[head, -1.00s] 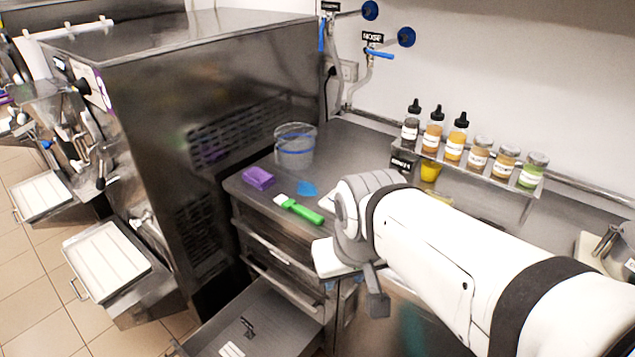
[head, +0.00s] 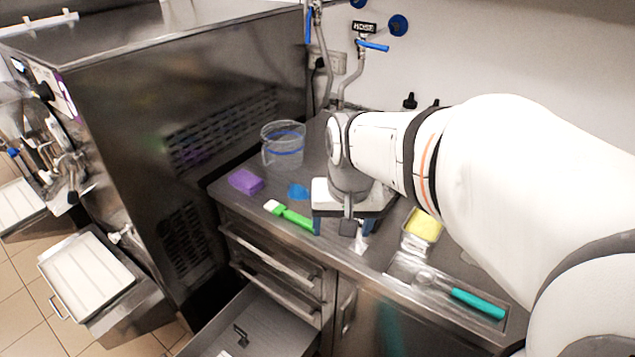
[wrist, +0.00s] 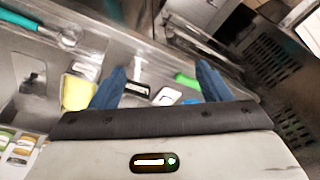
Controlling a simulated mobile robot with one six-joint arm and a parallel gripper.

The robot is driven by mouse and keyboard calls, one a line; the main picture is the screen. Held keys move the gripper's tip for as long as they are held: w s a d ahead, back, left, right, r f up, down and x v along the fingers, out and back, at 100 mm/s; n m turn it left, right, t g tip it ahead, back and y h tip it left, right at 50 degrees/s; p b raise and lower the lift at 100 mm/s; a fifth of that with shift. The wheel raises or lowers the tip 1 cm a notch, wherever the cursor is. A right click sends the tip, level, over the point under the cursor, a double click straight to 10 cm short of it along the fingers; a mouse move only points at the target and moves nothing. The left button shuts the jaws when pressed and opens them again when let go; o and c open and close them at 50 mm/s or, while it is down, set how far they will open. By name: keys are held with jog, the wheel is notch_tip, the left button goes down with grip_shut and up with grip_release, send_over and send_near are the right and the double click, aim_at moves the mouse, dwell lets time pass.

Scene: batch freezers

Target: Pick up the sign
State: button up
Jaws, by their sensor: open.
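A small black sign-like block (wrist: 137,88) lies on the counter between my fingers in the wrist view, nearer the left finger. Its lettering is too small to read. In the head view my arm and hand hide that spot. My gripper (head: 343,226) is open and points down over the counter, its blue fingertips apart with nothing held. The fingers also show in the wrist view (wrist: 160,82). A white rounded item (wrist: 167,96) lies beside the black block. Another black label (head: 241,335) lies in the open drawer, and a black HOSE sign (head: 364,27) is on the wall.
A green-handled brush (head: 290,215), blue piece (head: 298,191), purple sponge (head: 245,182) and clear bucket (head: 283,147) stand left of my gripper. A yellow-filled container (head: 423,225) and a teal-handled tool (head: 477,303) lie to the right. The steel freezer (head: 150,120) bounds the left side.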

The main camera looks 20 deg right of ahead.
aim_at(361, 222)
jog(key=o, duration=0.3)
jog(key=w+d+f+m+g, duration=0.1)
jog(key=w+d+f+m, duration=0.1)
jog(key=w+d, duration=0.2)
jog(key=shift+w+m, duration=0.4)
jog(key=shift+w, duration=0.6)
jog(key=shift+o, duration=1.2)
jog(key=w+d+f+m+g, duration=0.1)
jog(key=w+d+f+m, duration=0.2)
jog(key=w+d, duration=0.3)
jog(key=shift+f+m, duration=0.4)
jog(key=shift+f, duration=0.3)
jog(key=shift+w+d+f, duration=0.15)
jog(key=shift+d+f, duration=0.15)
jog(key=shift+f, duration=0.35)
jog(key=shift+w+d+f+p, duration=0.15)
jog(key=shift+f+p, duration=0.45)
jog(key=shift+f, duration=1.2)
jog(key=shift+w+d+f+p, duration=0.15)
jog(key=shift+f+p, duration=0.4)
jog(key=shift+f, duration=1.2)
